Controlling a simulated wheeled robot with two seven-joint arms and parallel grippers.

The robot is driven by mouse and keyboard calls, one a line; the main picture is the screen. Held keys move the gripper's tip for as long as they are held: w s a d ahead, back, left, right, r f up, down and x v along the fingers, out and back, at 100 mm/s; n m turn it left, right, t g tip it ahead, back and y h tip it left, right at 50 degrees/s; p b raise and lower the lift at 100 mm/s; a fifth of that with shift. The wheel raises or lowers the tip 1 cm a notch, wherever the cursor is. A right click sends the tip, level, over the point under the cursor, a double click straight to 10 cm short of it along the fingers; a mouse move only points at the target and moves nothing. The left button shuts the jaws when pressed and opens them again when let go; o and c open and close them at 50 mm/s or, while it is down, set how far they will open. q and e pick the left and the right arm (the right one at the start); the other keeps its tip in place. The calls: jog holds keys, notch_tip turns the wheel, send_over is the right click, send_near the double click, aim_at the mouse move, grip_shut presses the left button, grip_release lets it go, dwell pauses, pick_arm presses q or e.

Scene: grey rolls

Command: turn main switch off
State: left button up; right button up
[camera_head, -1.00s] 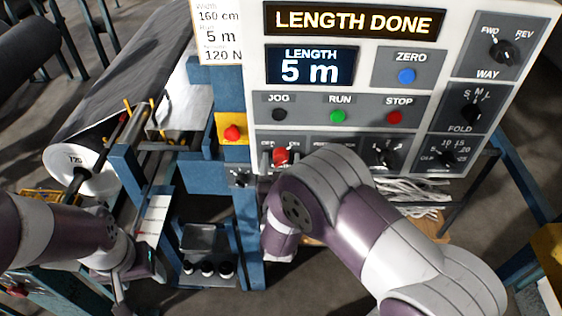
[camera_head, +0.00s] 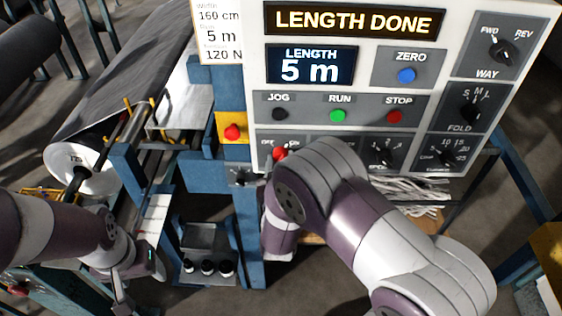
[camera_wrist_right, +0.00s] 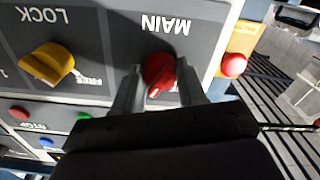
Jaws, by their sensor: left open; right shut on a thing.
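The main switch is a red knob (camera_head: 280,153) at the lower left of the control panel, with an OFF label at its upper left; my right arm partly covers its surroundings. In the right wrist view the knob (camera_wrist_right: 160,70) sits under the upside-down word MAIN. Its pale pointer mark faces down and slightly left there. My right gripper (camera_wrist_right: 160,86) has one finger on each side of the knob and is shut on it. In the head view that gripper is mostly hidden by my arm. My left gripper (camera_head: 122,297) is open, low at the left, away from the panel.
A yellow plate with a red button (camera_head: 232,132) is left of the switch. Jog, green run (camera_head: 338,116) and red stop (camera_head: 395,117) buttons sit above. A yellow lock knob (camera_wrist_right: 47,64) is beside the switch. The display (camera_head: 353,20) reads LENGTH DONE.

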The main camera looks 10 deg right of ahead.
jog(key=n, duration=0.3)
jog(key=shift+n+p, duration=0.3)
jog(key=shift+n, duration=0.1)
jog(key=n, duration=0.3)
jog(key=shift+r+n+p, duration=0.1)
jog(key=shift+n+p, duration=0.2)
jog(key=shift+p, duration=0.1)
jog(key=n+p, duration=0.1)
jog(key=n, duration=0.2)
jog(key=shift+n, duration=0.3)
jog(key=shift+n+p, duration=0.4)
jog(key=shift+n, duration=1.3)
jog(key=shift+d, duration=0.1)
jog(key=o, duration=1)
jog(key=shift+o, duration=0.2)
